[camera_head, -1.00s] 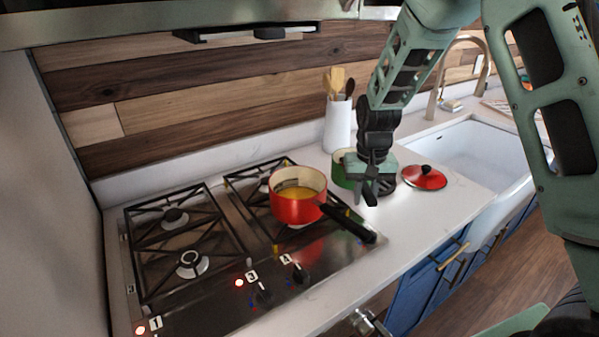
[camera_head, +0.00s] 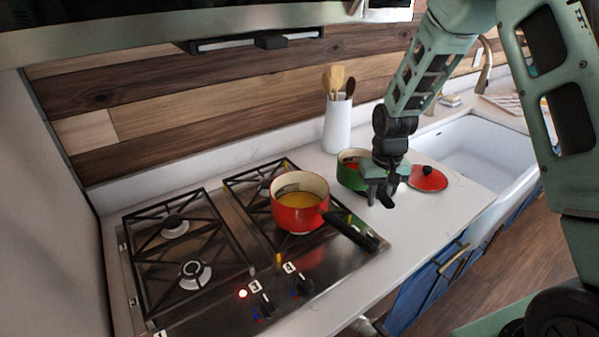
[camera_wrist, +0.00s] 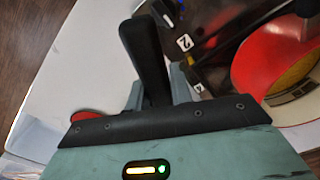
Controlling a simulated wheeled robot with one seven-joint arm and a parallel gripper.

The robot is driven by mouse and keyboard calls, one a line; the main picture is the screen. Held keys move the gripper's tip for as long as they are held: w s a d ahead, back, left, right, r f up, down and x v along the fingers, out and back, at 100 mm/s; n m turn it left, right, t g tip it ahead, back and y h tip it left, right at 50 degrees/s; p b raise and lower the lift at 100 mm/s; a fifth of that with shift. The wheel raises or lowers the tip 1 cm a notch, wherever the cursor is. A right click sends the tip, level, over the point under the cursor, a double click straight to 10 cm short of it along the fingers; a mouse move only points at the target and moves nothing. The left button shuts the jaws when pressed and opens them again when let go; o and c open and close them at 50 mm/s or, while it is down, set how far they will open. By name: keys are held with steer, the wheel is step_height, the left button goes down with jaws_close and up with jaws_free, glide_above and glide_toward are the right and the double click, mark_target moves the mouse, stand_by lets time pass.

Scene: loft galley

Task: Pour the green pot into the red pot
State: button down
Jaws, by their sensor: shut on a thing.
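The red pot (camera_head: 298,215) stands on the right-hand burners of the stove, with a yellow-orange content inside and its black handle pointing to the lower right. It also shows at the right of the wrist view (camera_wrist: 262,62). The green pot (camera_head: 349,178) is on or just above the counter, right of the red pot; its right side is hidden behind my gripper (camera_head: 381,196). In the wrist view my gripper (camera_wrist: 160,88) is shut on a black handle (camera_wrist: 146,52), which appears to be the green pot's.
A red lid (camera_head: 428,179) lies on the counter to the right of my gripper. A white utensil holder (camera_head: 337,127) stands behind the green pot. The stove (camera_head: 190,275) is at the left and the white sink (camera_head: 470,150) at the right. The front counter is clear.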

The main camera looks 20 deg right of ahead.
steer(key=r+n+p, duration=0.1)
steer(key=p, duration=0.4)
steer(key=s+d+r+n+p, duration=0.1)
steer(key=n+p, duration=0.1)
steer(key=p, duration=0.3)
steer(key=s+d+r+n+p, duration=0.1)
steer(key=r+n+p, duration=0.1)
steer(key=p, duration=0.3)
steer(key=shift+d, duration=0.25)
steer(key=shift+f, duration=0.15)
